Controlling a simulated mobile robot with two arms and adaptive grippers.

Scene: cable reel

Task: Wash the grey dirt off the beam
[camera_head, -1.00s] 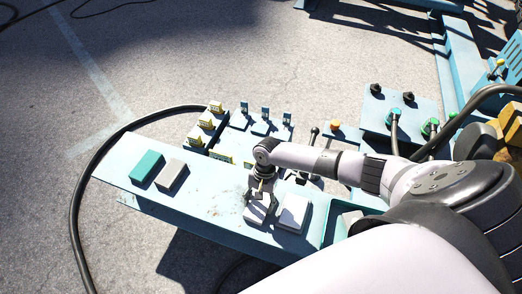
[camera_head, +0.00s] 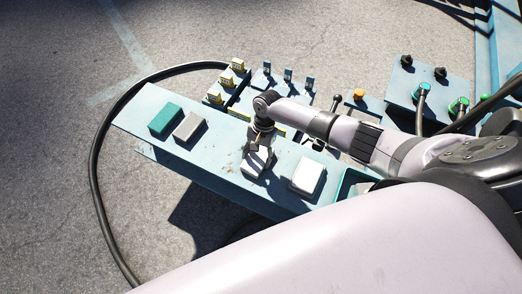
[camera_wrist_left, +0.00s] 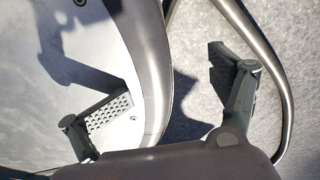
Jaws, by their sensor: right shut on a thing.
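The beam (camera_head: 215,160) is a long light-blue bar running from upper left to lower right in the head view. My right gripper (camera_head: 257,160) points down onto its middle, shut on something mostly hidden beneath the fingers. Grey dirt is hard to make out on the beam now; any under the gripper is hidden. A teal block (camera_head: 165,119) and a beige block (camera_head: 188,127) lie on its left end. A white block (camera_head: 307,176) lies right of the gripper. My left gripper (camera_wrist_left: 168,98) is open and empty in the left wrist view, its fingers wide apart.
Behind the beam stand yellow-marked switches (camera_head: 228,80) and small blue levers (camera_head: 288,76). A blue control box (camera_head: 425,95) with knobs and plugs is at right. A black cable (camera_head: 97,190) loops around the left end. A teal-rimmed tray (camera_head: 345,186) adjoins the white block.

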